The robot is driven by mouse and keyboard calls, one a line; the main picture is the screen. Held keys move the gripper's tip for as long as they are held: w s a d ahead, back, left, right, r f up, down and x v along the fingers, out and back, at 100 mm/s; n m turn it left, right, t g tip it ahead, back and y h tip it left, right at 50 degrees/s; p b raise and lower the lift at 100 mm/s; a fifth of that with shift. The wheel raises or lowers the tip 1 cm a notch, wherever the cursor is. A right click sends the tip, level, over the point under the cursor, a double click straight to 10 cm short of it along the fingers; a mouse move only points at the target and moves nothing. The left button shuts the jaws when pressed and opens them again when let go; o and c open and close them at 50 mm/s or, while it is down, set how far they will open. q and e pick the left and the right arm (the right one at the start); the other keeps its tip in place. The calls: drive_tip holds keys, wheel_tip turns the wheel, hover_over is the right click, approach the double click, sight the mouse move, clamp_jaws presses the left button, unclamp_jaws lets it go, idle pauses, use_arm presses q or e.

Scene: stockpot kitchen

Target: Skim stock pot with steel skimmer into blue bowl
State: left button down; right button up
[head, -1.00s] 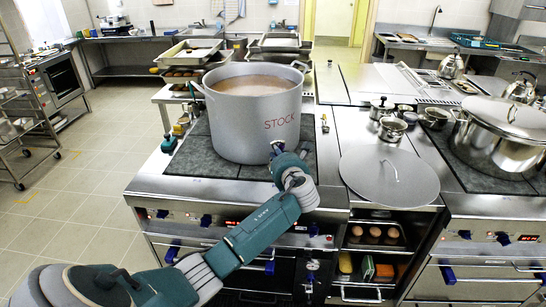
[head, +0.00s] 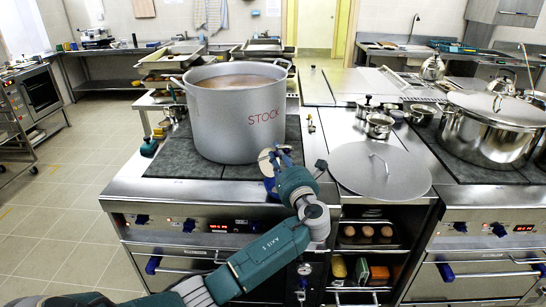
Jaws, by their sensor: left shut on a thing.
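The stock pot (head: 222,130) is a big grey pot marked STOCK, standing open on the dark hob, with brown liquid (head: 240,80) inside. My left gripper (head: 275,158) is low in front of the pot's right side, near the counter's front edge. It is shut on what looks like the steel skimmer (head: 265,161), of which a small pale round part shows beside the fingers. A small blue shape (head: 271,188) shows just below; I cannot tell whether it is the blue bowl. The gripper hides much of this. My right gripper is out of view.
A flat grey lid (head: 380,173) lies on the counter right of the pot. Small pans (head: 379,126) stand behind it. A large lidded steel pot (head: 490,135) is on the right hob. Trays (head: 182,57) stand behind the stock pot. An open shelf below holds eggs (head: 367,232).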

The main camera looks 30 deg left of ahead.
use_arm(q)
drive_tip(key=d+f+m+t+y+b, duration=0.2)
drive_tip(key=d+f+m+t+b, duration=0.3)
drive_tip(key=b, duration=0.6)
drive_tip(key=d+f+m, duration=0.1)
drive_tip(key=d+f, duration=0.1)
drive_tip(key=d, duration=0.1)
drive_tip(key=shift+s+f+t, duration=0.15)
drive_tip(key=shift+f+t, duration=0.05)
drive_tip(key=shift+t, duration=0.2)
drive_tip(key=shift+d, duration=0.15)
idle(1.6)
idle(0.4)
